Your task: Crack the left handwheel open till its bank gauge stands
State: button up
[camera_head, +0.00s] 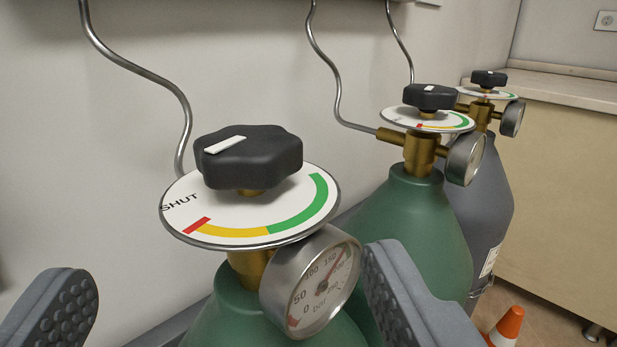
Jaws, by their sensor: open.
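The left handwheel (250,158) is a black lobed knob with a white pointer bar on top, on the nearest green cylinder (232,312). Its pointer aims left, roughly toward the word SHUT on the round white dial plate (205,218) below it. The plate also carries red, yellow and green arcs. A round bar gauge (318,288) sits under the plate's right edge; its needle is at an angle, and I cannot read it exactly. My gripper (228,268) is open. Its padded fingers flank the cylinder's neck in the picture, below the handwheel and apart from it.
A second green cylinder (420,235) with handwheel (431,97) and gauge (465,160) stands behind right, then a grey cylinder (488,200). Steel tubes (150,72) run along the wall. An orange cone (507,326) and a counter (560,88) are at right.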

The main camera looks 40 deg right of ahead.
aim_at(250, 143)
jog(key=b+x, duration=0.2)
jog(key=x, duration=1.1)
jog(key=shift+w+d, duration=0.2)
jog(key=shift+d, duration=0.2)
jog(key=c, duration=1)
